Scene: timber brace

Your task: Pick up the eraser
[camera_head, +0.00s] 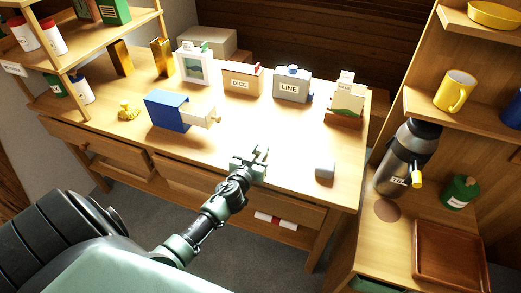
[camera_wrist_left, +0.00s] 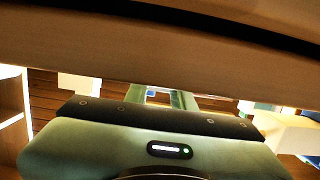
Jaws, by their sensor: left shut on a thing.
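My left gripper (camera_head: 257,158) is at the front edge of the wooden desk, around the middle. Its two fingers also show in the left wrist view (camera_wrist_left: 167,98). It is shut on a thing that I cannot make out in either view. A small pale grey block (camera_head: 325,169) lies on the desktop near the front right, apart from the gripper. I cannot tell whether this block is the eraser. My right gripper is not in view.
A blue box (camera_head: 167,110) and a small yellow object (camera_head: 128,110) are on the desk (camera_head: 230,138) at left. Boxes marked DICE (camera_head: 240,80) and LINE (camera_head: 291,86) stand behind. The desk's middle is clear.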

